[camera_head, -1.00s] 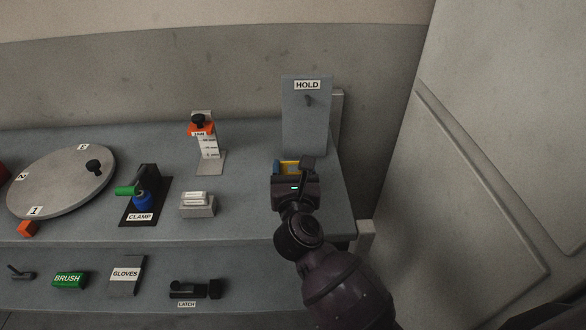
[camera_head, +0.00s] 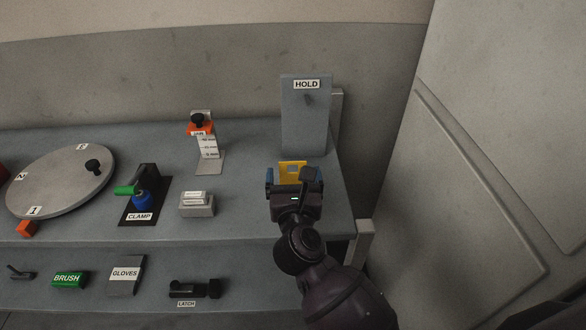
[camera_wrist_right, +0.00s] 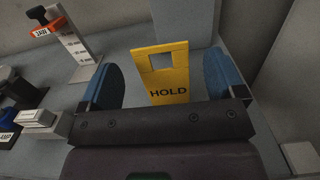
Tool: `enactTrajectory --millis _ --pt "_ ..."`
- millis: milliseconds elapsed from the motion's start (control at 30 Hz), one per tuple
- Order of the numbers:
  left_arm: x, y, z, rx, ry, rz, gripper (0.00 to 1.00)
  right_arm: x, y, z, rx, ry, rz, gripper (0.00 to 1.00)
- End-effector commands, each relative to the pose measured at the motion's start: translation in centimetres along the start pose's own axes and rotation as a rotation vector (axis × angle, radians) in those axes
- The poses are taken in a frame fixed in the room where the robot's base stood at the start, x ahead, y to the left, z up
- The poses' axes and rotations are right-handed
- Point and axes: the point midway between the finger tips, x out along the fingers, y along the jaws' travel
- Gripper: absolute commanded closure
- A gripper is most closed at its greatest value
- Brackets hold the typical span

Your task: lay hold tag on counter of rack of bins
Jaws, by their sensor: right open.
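The yellow hold tag (camera_head: 293,170) has a square hole near its top and the word HOLD below it. It also shows in the right wrist view (camera_wrist_right: 165,75), lying on or leaning just above the grey counter (camera_head: 245,200); I cannot tell which. My right gripper (camera_head: 294,180) is open. In the right wrist view its blue fingertips (camera_wrist_right: 160,80) stand on either side of the tag, with gaps showing. The lower edge of the tag is hidden by the gripper body. My left gripper is not in view.
An upright grey HOLD board (camera_head: 307,125) with a peg stands behind the tag. To the left are a small grey block (camera_head: 197,205), an orange-topped gauge stand (camera_head: 208,150), the CLAMP fixture (camera_head: 145,195) and a round dial plate (camera_head: 60,180). A wall panel (camera_head: 480,170) rises at right.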

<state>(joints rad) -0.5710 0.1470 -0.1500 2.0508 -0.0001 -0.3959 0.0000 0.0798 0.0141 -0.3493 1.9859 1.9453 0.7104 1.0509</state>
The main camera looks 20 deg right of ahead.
Motion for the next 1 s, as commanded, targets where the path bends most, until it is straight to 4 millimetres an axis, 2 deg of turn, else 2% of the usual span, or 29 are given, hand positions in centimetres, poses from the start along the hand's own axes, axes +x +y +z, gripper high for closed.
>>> enactTrajectory --millis 300,500,667,867,1000 --pt "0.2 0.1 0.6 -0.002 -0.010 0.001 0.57 -5.8 0.0 -0.2 0.000 0.004 0.000 0.11" --pt "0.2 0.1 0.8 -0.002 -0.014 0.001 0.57 -8.2 0.0 -0.2 0.000 0.002 0.000 0.11" --pt "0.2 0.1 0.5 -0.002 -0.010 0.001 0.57 -9.1 0.0 -0.1 0.000 0.001 0.000 0.11" --pt "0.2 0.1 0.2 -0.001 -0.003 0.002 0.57 -9.3 0.0 0.0 -0.004 -0.002 0.000 0.11" --pt "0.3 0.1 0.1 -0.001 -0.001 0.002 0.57 -9.4 -0.7 -0.1 -0.117 -0.039 0.003 0.11"
